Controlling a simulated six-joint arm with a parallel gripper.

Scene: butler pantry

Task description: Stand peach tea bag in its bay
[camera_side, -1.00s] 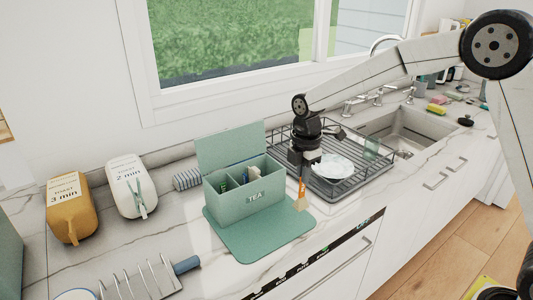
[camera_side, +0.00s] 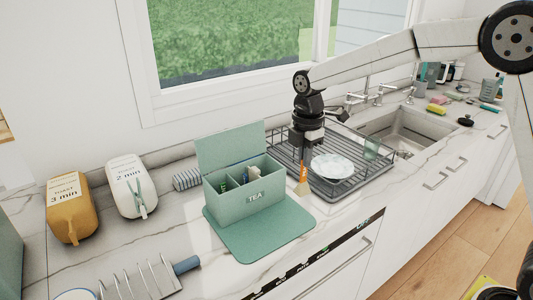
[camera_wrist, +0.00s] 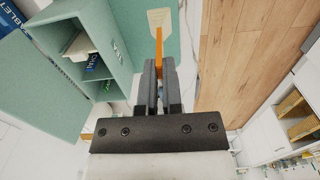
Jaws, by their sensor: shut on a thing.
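The peach tea bag (camera_side: 302,187) has an orange upper part and a pale tan lower end. My gripper (camera_side: 304,158) is shut on its orange end, and the bag hangs below, right of the tea box. In the wrist view the tan end (camera_wrist: 160,18) extends beyond my gripper (camera_wrist: 159,68). The green tea box (camera_side: 238,206), marked TEA, stands with its lid (camera_side: 230,147) raised. Its divided bays hold some packets (camera_side: 243,177); the wrist view shows the box (camera_wrist: 108,48) at left, with white and blue packets inside. The bay floors are mostly hidden.
A green mat (camera_side: 262,240) lies under and before the box. A dark dish rack (camera_side: 372,185) with a white plate (camera_side: 332,167) stands close behind and right of the bag.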

